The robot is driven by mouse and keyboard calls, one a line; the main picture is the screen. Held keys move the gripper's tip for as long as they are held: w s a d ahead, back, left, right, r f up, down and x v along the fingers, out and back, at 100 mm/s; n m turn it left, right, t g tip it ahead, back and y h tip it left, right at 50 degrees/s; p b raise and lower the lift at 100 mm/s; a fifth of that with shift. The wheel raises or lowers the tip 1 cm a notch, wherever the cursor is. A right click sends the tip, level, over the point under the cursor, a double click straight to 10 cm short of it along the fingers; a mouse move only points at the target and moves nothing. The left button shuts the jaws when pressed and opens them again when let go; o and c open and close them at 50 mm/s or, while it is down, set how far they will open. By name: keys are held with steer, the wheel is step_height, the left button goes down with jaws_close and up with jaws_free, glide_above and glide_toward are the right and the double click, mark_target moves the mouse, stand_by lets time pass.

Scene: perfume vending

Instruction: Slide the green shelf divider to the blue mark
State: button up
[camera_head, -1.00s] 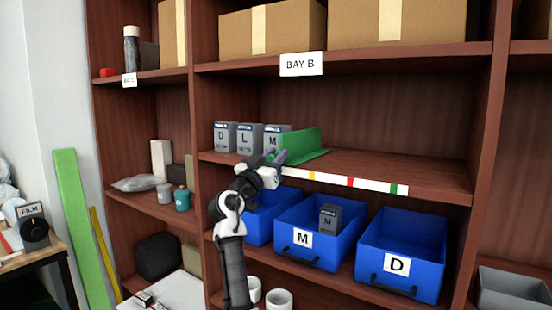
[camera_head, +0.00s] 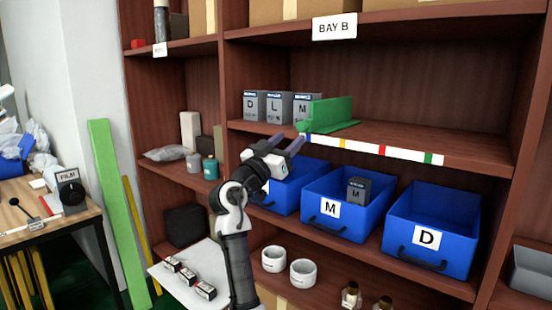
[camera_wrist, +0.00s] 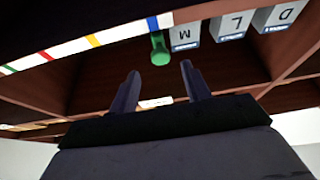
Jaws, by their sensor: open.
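The green shelf divider (camera_head: 331,112) stands upright on the middle shelf, just right of the grey box marked M (camera_head: 304,106). Its front end is at the blue mark (camera_head: 307,139) on the shelf-edge strip. In the wrist view the divider's rounded green front end (camera_wrist: 159,50) shows close to the blue mark (camera_wrist: 152,23). My gripper (camera_head: 287,141) is open and empty in front of the shelf edge. In the wrist view, the divider's end lies beyond the gap between my fingers (camera_wrist: 160,68), apart from them.
The strip (camera_head: 405,153) also has yellow, red and green marks. Boxes marked D (camera_head: 254,105) and L (camera_head: 279,106) stand left of box M. Blue bins (camera_head: 345,222) sit on the shelf below. The middle shelf is bare right of the divider.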

steer(key=v, duration=0.4)
steer(key=shift+s+a+f+b, duration=0.1)
steer(key=shift+s+a+b, duration=0.1)
steer(key=shift+s+b, duration=0.15)
